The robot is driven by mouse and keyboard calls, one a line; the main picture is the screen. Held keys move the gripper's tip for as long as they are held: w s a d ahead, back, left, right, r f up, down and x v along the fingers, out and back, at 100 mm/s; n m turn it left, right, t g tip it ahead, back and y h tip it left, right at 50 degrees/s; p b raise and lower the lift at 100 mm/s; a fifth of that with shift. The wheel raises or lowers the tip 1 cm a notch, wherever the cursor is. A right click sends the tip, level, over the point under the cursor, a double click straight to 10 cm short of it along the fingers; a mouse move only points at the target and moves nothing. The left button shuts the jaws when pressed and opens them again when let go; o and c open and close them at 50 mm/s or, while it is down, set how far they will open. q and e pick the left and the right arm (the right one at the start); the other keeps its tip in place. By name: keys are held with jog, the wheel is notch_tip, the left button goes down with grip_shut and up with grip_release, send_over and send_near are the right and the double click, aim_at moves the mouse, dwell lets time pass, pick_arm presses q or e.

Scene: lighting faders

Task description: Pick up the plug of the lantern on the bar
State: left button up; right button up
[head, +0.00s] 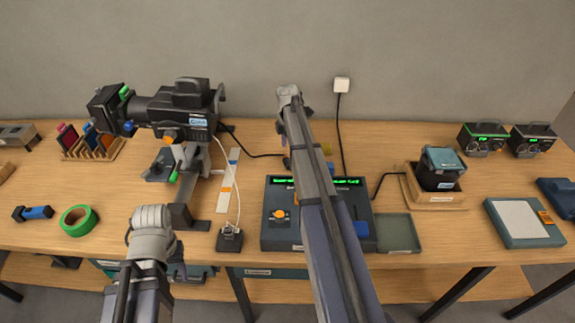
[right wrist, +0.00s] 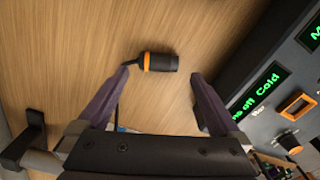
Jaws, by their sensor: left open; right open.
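The lantern (head: 165,108) is a black spotlight mounted on a stand at the left. Its black cable (head: 250,152) runs right across the table toward my right arm. In the right wrist view a black plug (right wrist: 161,62) with an orange ring lies on the wood, its thin tail at the left. My right gripper (right wrist: 164,88) is open and empty, its fingers spread either side of the plug; contact cannot be told. In the head view my right arm largely hides it. My left gripper (head: 150,235) is at the front left, its fingers mostly hidden, apart from the lantern.
A control desk (head: 278,238) with green displays stands right of the plug and under my right arm. A boxed lamp (head: 440,170), a grey tray (head: 398,235) and a flat panel (head: 522,222) are further right. Green tape (head: 79,220) lies at left. A wall socket (head: 342,85) is behind.

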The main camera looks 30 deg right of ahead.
aim_at(287, 159)
jog(key=shift+w+a+f+b, duration=0.1)
jog(key=shift+w+f+b, duration=0.05)
jog(key=shift+f+b, duration=2.75)
jog(key=shift+f, duration=0.1)
jog(key=shift+c, duration=0.2)
jog(key=c, duration=1.2)
jog(key=shift+p, duration=0.3)
